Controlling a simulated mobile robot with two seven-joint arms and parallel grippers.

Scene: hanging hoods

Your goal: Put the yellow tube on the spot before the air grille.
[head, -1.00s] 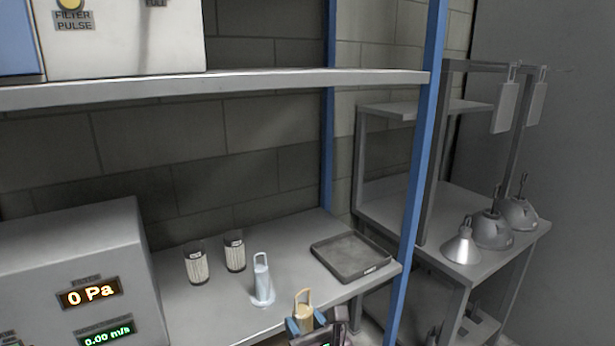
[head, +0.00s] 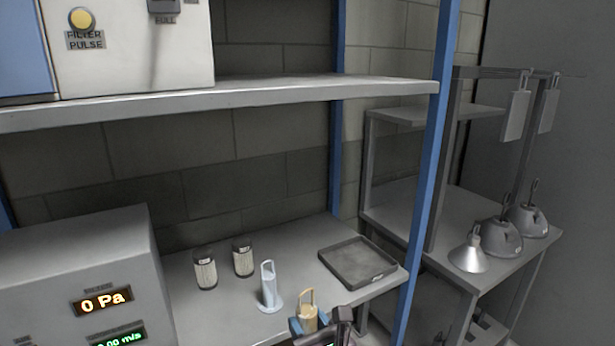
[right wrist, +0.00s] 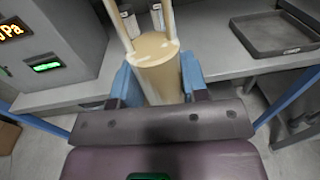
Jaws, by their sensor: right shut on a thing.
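The yellow tube (head: 307,316) is a tan-yellow cylinder with a loop handle on top. My right gripper (head: 309,325) is shut on it at the front edge of the bench. In the right wrist view the tube (right wrist: 155,62) stands between the blue fingers (right wrist: 158,84), its handle pointing away from me. A pale blue-white tube (head: 269,288) with a similar handle stands on the bench just behind it. I cannot make out the air grille or the spot before it. My left gripper is not in view.
Two dark-capped canisters (head: 205,269) (head: 243,259) stand on the bench (head: 215,310). A shallow dark tray (head: 357,262) lies at its right end. A grey meter box (head: 75,265) stands left, a shelf (head: 240,95) runs above, and a blue post (head: 424,170) rises at right.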

